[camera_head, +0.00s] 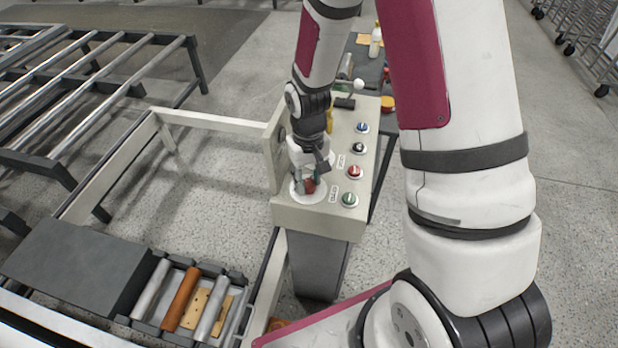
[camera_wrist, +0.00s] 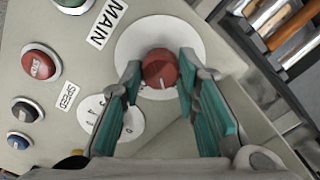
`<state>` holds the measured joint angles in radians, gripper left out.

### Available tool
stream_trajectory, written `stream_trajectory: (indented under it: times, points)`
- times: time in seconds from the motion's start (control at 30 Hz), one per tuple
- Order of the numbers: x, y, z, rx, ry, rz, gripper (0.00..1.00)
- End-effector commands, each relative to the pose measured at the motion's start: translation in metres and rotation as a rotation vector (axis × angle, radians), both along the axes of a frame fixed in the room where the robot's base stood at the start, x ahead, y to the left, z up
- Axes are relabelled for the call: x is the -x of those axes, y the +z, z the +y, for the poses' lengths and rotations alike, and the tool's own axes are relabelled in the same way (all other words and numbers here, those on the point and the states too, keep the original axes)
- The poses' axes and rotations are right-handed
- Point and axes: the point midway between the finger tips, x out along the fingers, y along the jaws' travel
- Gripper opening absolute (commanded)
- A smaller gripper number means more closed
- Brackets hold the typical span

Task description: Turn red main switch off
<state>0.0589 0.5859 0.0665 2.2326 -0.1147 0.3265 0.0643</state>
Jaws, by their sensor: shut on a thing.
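The red main switch (camera_wrist: 160,68) is a round red knob with a white pointer line, on a white disc (camera_wrist: 190,40) beside the label MAIN (camera_wrist: 107,22). My gripper (camera_wrist: 158,72) has its two teal-padded fingers on either side of the knob and is shut on it. In the head view, my gripper (camera_head: 306,186) reaches down to the red switch (camera_head: 310,187) at the near left corner of the control panel (camera_head: 340,120). The fingers partly hide the knob there. The line on the knob points toward the wrist side of the wrist view.
A red STOP button (camera_wrist: 38,64), a black knob (camera_wrist: 26,110) and a blue knob (camera_wrist: 18,140) sit left of the switch in the wrist view. A green knob (camera_head: 350,200) is right of the switch in the head view. A roller conveyor (camera_head: 180,300) stands at lower left.

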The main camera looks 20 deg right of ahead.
Motion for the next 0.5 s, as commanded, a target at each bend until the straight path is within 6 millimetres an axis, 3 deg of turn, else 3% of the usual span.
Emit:
stream_trajectory:
  times: [0.5]
  points:
    - [0.0001, 0.0007, 0.0000, 0.000, 0.459, -0.001, 0.01]
